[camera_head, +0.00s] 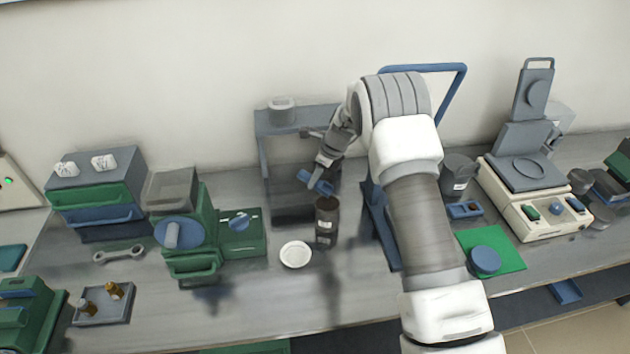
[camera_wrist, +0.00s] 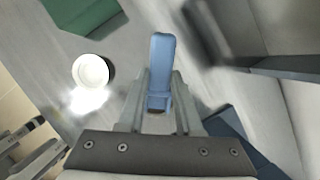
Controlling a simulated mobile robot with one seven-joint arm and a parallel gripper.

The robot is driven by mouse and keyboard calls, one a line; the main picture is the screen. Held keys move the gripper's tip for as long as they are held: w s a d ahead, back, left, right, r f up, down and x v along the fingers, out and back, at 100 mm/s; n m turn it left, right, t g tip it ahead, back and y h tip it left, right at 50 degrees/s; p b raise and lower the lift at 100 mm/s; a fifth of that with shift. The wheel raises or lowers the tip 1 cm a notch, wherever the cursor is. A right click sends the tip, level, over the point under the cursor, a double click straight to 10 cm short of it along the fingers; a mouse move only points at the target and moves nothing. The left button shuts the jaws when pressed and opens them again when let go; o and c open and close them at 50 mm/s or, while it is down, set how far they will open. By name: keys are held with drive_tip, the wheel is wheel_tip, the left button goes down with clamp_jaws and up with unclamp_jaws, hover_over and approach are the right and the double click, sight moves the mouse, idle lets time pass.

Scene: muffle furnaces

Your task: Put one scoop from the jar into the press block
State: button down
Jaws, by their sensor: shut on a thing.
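My gripper (camera_wrist: 157,95) is shut on a blue piece (camera_wrist: 160,60), which looks like the scoop's handle. In the head view my gripper (camera_head: 322,176) holds this blue piece (camera_head: 313,183) tilted, just above the mouth of a dark brown jar (camera_head: 326,222) with a pale label. I cannot tell whether any part of it reaches into the jar, or whether it carries any contents. I cannot tell for certain which object is the press block; a small blue block with a recess (camera_head: 465,210) lies right of my arm.
A white round dish (camera_head: 295,254) lies left of the jar, close to it. A grey frame (camera_head: 262,160) stands behind. Green machine (camera_head: 195,235) is to the left, a second dark jar (camera_head: 457,178) and balance-like device (camera_head: 528,190) to the right. The front middle bench is clear.

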sight(325, 191)
drive_tip(key=shift+s+d+r+t+y+b, duration=0.1)
drive_tip(key=shift+d+t+y+b, duration=0.25)
drive_tip(key=shift+b, duration=1)
drive_tip(key=shift+s+t+y+b, duration=0.15)
drive_tip(key=shift+y+b, duration=0.4)
drive_tip(key=shift+b, duration=0.8)
drive_tip(key=shift+s+d+r+t+y+b, duration=0.1)
drive_tip(key=shift+d+t+y+b, duration=0.35)
drive_tip(key=shift+b, duration=1.95)
drive_tip(key=shift+r+t+y+b, duration=0.1)
drive_tip(key=shift+y+b, duration=0.65)
drive_tip(key=shift+b, duration=1.65)
drive_tip(key=shift+f, duration=0.1)
drive_tip(key=shift+f+b, duration=1.65)
drive_tip(key=shift+b, duration=0.25)
drive_tip(key=shift+s+d+f+b, duration=0.1)
drive_tip(key=shift+d+f+b, duration=0.1)
drive_tip(key=shift+f+b, duration=0.3)
drive_tip(key=shift+s+d+f+b, duration=0.1)
drive_tip(key=shift+d+f+b, duration=0.1)
drive_tip(key=shift+f+b, duration=0.25)
drive_tip(key=shift+r+p, duration=0.25)
drive_tip(key=shift+p, duration=0.55)
drive_tip(key=shift+f+g+h+p, duration=0.15)
drive_tip(key=shift+g+h+p, duration=0.3)
drive_tip(key=shift+p, duration=0.6)
